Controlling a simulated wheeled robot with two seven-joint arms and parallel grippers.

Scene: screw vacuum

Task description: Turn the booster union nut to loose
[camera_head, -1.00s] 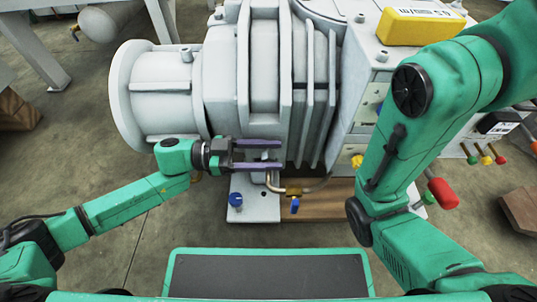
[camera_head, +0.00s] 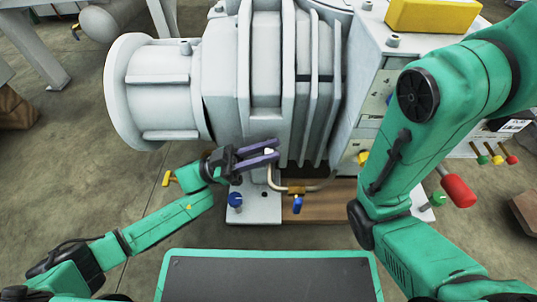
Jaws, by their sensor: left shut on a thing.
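The booster union nut (camera_head: 269,151) is a small pale fitting at the top of a bent brass-coloured pipe (camera_head: 274,181), low on the front of the grey vacuum pump (camera_head: 262,70). My left gripper (camera_head: 273,152) has its two purple fingers around the nut, shut on it, slanting up to the right. The fingers hide part of the nut. My right arm comes in from the right, in front of the grey cabinet. Its gripper is not in view.
Below the nut are a blue-handled valve (camera_head: 297,204) and a blue knob (camera_head: 236,200) by the base plate. A yellow box (camera_head: 433,15) sits on the cabinet at upper right. A red-ended handle (camera_head: 458,191) is beside my right arm. Open floor lies at lower left.

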